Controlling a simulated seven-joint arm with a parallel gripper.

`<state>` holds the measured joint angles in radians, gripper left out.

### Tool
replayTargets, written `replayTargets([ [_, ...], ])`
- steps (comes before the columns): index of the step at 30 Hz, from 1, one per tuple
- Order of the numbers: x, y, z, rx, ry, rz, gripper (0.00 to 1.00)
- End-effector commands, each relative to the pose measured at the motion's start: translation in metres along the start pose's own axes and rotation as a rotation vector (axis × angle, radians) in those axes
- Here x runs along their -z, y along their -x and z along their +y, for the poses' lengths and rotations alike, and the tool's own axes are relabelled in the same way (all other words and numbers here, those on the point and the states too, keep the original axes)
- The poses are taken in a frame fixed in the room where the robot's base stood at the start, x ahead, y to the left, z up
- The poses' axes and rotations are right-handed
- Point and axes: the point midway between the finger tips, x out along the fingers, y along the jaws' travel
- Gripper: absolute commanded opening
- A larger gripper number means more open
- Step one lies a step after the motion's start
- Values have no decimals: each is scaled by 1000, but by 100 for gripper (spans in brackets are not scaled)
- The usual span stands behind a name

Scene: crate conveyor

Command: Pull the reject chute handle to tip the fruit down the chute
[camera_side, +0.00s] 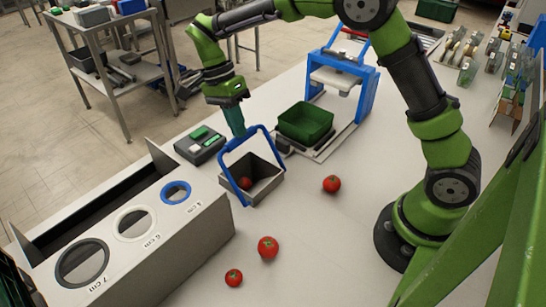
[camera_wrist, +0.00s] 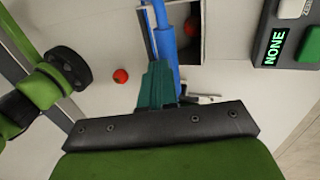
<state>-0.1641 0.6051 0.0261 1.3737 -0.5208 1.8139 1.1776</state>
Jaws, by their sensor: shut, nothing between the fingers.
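The reject chute (camera_side: 268,188) is a grey open box with a blue bar handle (camera_side: 228,147) arching over it. A red tomato (camera_side: 245,183) lies inside the box. My gripper (camera_side: 239,132), with teal fingers, points down at the top bar of the handle from behind. The fingers (camera_wrist: 157,75) are shut with nothing between them. They overlap the handle in both views; whether they touch it I cannot tell.
Loose tomatoes lie on the table, one right of the chute (camera_side: 331,184) and two in front (camera_side: 268,247). A sizing box with round holes (camera_side: 150,250) stands left. A button box reading NONE (camera_wrist: 275,42) sits behind. A green crate (camera_side: 306,122) stands by a blue frame (camera_side: 365,90).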

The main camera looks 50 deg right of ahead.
Motion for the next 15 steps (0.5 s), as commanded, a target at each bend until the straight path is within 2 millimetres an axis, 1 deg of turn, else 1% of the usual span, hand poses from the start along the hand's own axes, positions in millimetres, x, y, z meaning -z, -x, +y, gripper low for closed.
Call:
replayTargets([
  [3,0,-2,-11,-1,-1,1,0],
  [15,0,-12,-45,-1,0,2,0],
])
